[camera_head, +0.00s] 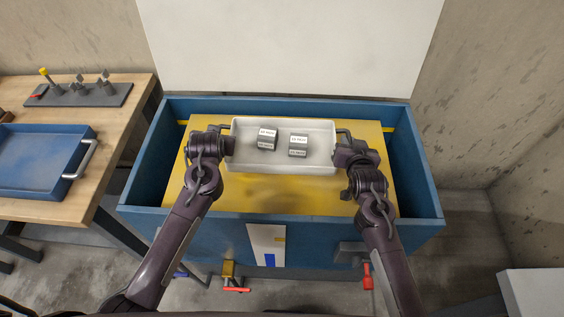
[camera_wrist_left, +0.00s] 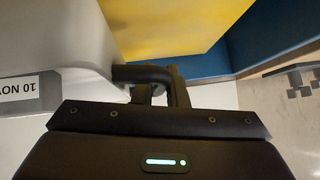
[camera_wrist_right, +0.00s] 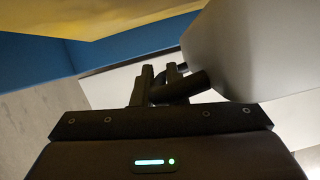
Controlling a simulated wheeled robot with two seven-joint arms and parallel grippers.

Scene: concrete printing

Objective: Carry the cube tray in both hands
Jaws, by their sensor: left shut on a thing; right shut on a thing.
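The white cube tray (camera_head: 282,165) is held over the yellow surface (camera_head: 300,194) inside a blue tank (camera_head: 205,262). Two grey cubes with white labels, a left one (camera_head: 266,139) and a right one (camera_head: 298,147), sit in it. My left gripper (camera_head: 229,143) is shut on the handle at the tray's left end; the dark handle (camera_wrist_left: 145,75) shows between its fingers in the left wrist view. My right gripper (camera_head: 342,150) is shut on the right handle, which shows in the right wrist view (camera_wrist_right: 182,87). I cannot tell whether the tray touches the yellow surface.
A wooden table (camera_head: 99,205) at the left bears a blue tray (camera_head: 40,160) and a dark rack (camera_head: 85,95) with small tools. A white panel (camera_head: 290,45) stands behind the tank. A pale block (camera_head: 535,290) is at the lower right. Yellow surface is bare in front of the tray.

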